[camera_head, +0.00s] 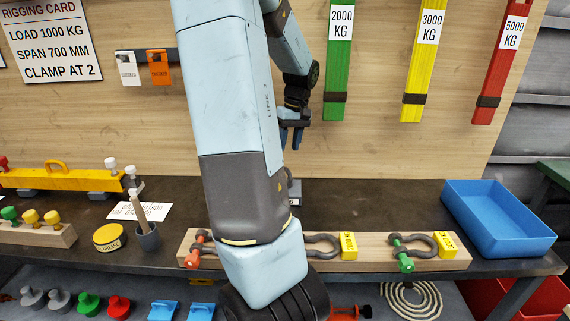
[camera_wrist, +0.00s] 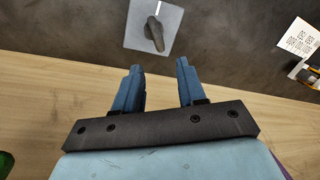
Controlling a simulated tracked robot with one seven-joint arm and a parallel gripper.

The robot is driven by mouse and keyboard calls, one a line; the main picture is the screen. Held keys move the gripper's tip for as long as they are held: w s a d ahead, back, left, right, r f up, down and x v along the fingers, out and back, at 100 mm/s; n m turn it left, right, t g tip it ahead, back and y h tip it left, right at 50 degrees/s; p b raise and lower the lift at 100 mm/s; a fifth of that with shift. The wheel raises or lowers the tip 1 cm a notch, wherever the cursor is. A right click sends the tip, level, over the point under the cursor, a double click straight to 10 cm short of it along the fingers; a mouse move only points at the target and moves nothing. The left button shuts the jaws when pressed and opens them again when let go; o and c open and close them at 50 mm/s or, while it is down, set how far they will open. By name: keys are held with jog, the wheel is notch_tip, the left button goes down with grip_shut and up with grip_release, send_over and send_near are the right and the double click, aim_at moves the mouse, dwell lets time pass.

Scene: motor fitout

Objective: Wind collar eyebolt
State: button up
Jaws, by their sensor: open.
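A dark eyebolt-like piece (camera_wrist: 155,34) stands on a light grey square plate (camera_wrist: 136,36) at the top middle of the wrist view. A thin white line runs from the plate's top edge towards it. In the head view only part of a grey block (camera_head: 293,188) shows behind my arm, and the eyebolt is mostly hidden there. My gripper (camera_wrist: 158,72) has its two blue fingers apart with nothing between them. The fingers are short of the plate in the wrist view. In the head view my gripper (camera_head: 293,134) hangs in front of the wooden back board, above the bench.
A wooden rack with shackles (camera_head: 370,262) lies along the bench front. A blue tray (camera_head: 495,216) stands at the right. A yellow beam (camera_head: 70,179), a cup with a brush (camera_head: 147,237) and a yellow tin (camera_head: 109,237) are at the left. Coloured slings (camera_head: 338,75) hang behind.

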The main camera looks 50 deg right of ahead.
jog(key=shift+w+a+f, duration=0.1)
jog(key=shift+a+f, duration=0.1)
jog(key=shift+f, duration=1)
jog(key=shift+w+a+f, duration=0.1)
jog(key=shift+a+f, duration=0.05)
jog(key=shift+f, duration=1)
jog(key=shift+w+a+f, duration=0.1)
jog(key=shift+a+f, duration=0.1)
jog(key=shift+f, duration=1)
jog(key=shift+c, duration=0.4)
grip_shut()
